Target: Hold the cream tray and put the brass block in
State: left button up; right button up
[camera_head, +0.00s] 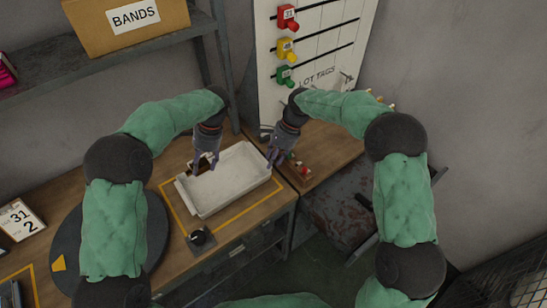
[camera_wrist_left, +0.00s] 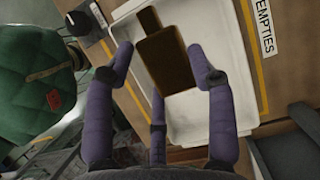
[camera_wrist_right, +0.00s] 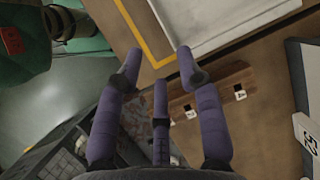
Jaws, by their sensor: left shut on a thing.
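The cream tray (camera_head: 232,184) lies on the table inside a yellow outline, and it fills much of the left wrist view (camera_wrist_left: 195,126). My left gripper (camera_head: 206,160) is over the tray's left end, shut on the brown brass block (camera_wrist_left: 168,60). The block lies between its fingers (camera_wrist_left: 165,65) and over the tray floor; I cannot tell whether it touches the floor. My right gripper (camera_head: 274,157) is open and empty beside the tray's right end. In the right wrist view its fingers (camera_wrist_right: 161,62) are apart from the tray wall (camera_wrist_right: 215,22).
A small wooden rack (camera_wrist_right: 212,92) with several tags is beside my right gripper. A dark knob (camera_head: 199,237) is in front of the tray, and a round dark turntable (camera_head: 152,235) is to its left. A shelf with a BANDS box (camera_head: 130,22) is behind.

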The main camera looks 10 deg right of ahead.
jog(key=x, duration=1.2)
jog(key=shift+a, duration=0.1)
jog(key=shift+r, duration=0.1)
grip_shut()
